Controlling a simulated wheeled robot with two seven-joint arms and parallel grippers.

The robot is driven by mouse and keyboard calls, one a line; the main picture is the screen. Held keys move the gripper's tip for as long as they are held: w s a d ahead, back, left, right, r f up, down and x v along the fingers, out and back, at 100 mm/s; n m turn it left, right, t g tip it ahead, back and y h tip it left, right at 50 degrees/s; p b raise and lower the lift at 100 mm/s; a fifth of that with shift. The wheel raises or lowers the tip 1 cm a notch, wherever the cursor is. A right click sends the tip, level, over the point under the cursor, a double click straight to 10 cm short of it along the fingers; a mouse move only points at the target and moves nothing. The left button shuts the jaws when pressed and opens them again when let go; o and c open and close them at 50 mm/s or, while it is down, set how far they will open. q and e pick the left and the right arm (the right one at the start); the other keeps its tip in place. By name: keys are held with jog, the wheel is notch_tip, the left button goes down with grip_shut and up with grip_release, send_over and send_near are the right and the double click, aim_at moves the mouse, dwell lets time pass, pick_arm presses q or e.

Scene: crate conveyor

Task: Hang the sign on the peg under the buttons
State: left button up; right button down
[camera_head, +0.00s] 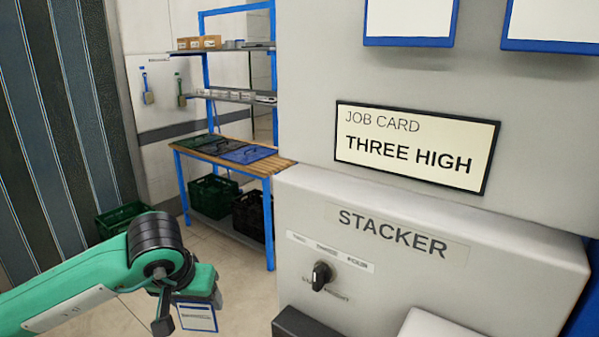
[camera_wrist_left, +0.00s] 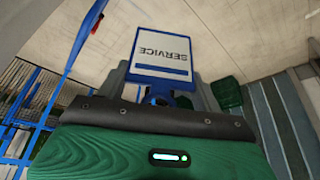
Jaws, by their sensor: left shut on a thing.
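My left gripper (camera_head: 188,302) is in the lower left of the head view, left of the stacker cabinet. It is shut on a small white sign with a blue border (camera_head: 198,318). The sign hangs just below the fingers, clear of the cabinet. In the left wrist view the sign (camera_wrist_left: 162,48) reads SERVICE, upside down, and sits between the fingers (camera_wrist_left: 160,88). The stacker cabinet (camera_head: 450,285) has a black selector knob (camera_head: 321,276) with small labels above it. I see neither the buttons nor the peg. My right gripper is not in view.
A job card (camera_head: 415,147) on the upper panel reads THREE HIGH. A blue-framed shelf (camera_head: 267,215) with a wooden top stands behind. Green crates (camera_head: 214,196) sit under and beside it. Tools hang on the wall (camera_head: 147,95). Open floor lies between my left arm and the shelf.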

pick_arm(q)
jog(key=s+d+r+m+h+p, duration=0.1)
jog(key=s+d+r, duration=0.15)
jog(key=r, duration=1.25)
jog(key=s+d+r+m, duration=0.1)
jog(key=d+r+m, duration=0.15)
jog(key=r, duration=1.15)
jog(key=s+d+r+m+g+h+p, duration=0.1)
jog(key=s+d+r+m, duration=0.2)
jog(key=s+r, duration=1.6)
notch_tip(320, 180, up, 3)
jog(key=shift+s+d+r+p, duration=0.2)
jog(key=shift+d+p, duration=0.15)
jog(key=shift+d, duration=0.3)
jog(key=shift+w, duration=0.1)
